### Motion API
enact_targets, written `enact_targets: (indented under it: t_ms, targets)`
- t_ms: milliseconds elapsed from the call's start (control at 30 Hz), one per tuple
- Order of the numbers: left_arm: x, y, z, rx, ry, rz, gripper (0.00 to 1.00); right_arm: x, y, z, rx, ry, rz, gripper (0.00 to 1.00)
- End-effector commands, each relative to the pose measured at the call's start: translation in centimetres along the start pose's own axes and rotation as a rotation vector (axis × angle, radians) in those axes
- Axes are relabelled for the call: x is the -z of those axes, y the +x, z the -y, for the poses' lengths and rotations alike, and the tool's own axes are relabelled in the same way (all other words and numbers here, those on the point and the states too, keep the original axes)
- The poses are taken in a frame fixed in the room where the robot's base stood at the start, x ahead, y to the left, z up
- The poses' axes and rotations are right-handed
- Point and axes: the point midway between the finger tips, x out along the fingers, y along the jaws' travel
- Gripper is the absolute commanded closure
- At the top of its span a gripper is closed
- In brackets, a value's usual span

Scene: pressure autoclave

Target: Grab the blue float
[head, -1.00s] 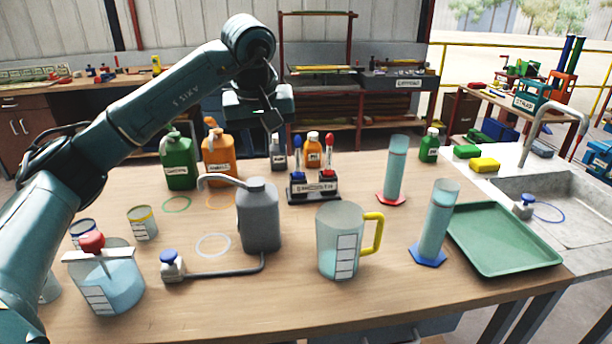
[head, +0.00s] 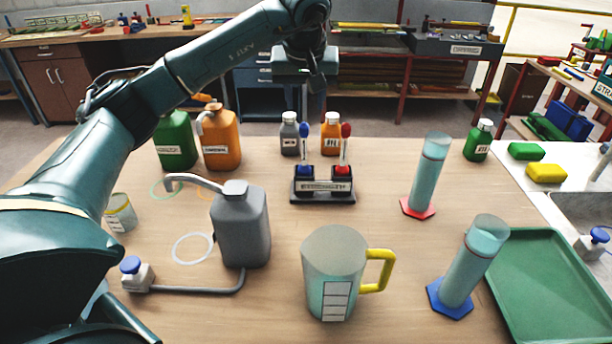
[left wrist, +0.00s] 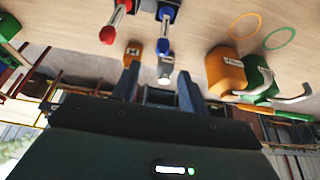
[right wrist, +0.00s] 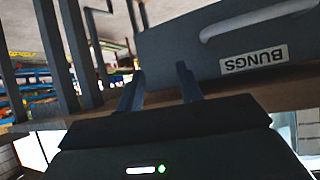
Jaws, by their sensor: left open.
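The blue float (head: 304,141) stands upright in the blue-collared socket of a small dark rack (head: 323,198), with its blue bulb on top. A red float (head: 345,146) stands beside it in the red socket. My left gripper (head: 317,84) is open and empty, above and beyond the rack, pointing down. In the left wrist view the blue float (left wrist: 165,36) shows just ahead of the spread fingers (left wrist: 160,88), apart from them. My right gripper (right wrist: 159,90) is out of the head view. Its fingers are apart and empty in front of a grey drawer (right wrist: 225,45) labelled BUNGS.
Grey (head: 289,135) and orange (head: 331,134) small bottles stand just behind the rack. A grey spouted can (head: 241,228) stands left, a yellow-handled jug (head: 332,275) in front, and a tall cylinder (head: 427,175) right.

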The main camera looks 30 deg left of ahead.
Motion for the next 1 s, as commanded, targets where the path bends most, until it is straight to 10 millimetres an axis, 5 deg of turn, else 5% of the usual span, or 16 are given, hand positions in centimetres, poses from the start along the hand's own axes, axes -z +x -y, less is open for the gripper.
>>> enact_targets:
  t_ms: [600, 1000]
  targets:
    - [-0.5, 7.3, 0.5, 0.002, 0.000, 0.003, 0.56, 0.4, -0.2, -0.4, -0.014, 0.009, 0.015, 0.64]
    - [-0.5, 8.0, 0.4, -0.001, 0.000, 0.001, 0.62, 0.4, -0.1, -0.5, -0.017, 0.008, 0.015, 0.64]
